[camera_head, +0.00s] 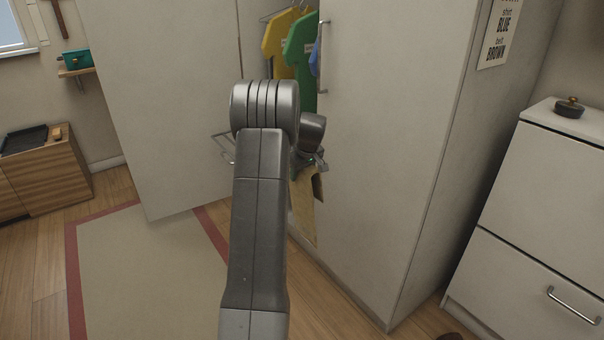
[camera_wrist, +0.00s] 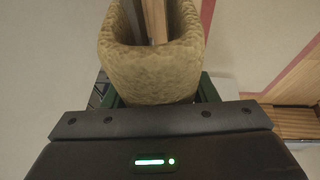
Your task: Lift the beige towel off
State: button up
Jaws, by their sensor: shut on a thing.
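The beige towel (camera_head: 303,215) hangs below my gripper (camera_head: 318,163) in the head view, in front of the wardrobe opening. In the wrist view the towel (camera_wrist: 150,75) is a thick, rough-textured fold that bends round into an open loop. My gripper is shut on this fold, and the cloth hides its fingertips. A metal rail (camera_head: 224,148) sticks out from the open wardrobe door, left of the towel and partly behind my arm. The visible part of the towel is apart from the rail; my arm hides some of the space between.
The wardrobe's left door (camera_head: 150,100) stands open; its right front (camera_head: 385,130) is closed. Yellow (camera_head: 277,40) and green (camera_head: 297,45) shirts hang inside. A white drawer cabinet (camera_head: 530,190) stands right. A red-edged rug (camera_head: 150,270) lies on open floor at left.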

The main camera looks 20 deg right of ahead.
jog(key=shift+a+f, duration=0.1)
jog(key=shift+a, duration=0.2)
jog(key=s+a+b, duration=0.2)
jog(key=s+a, duration=0.1)
jog(key=a, duration=0.7)
jog(key=shift+s+a, duration=0.3)
jog(key=shift+a, duration=0.1)
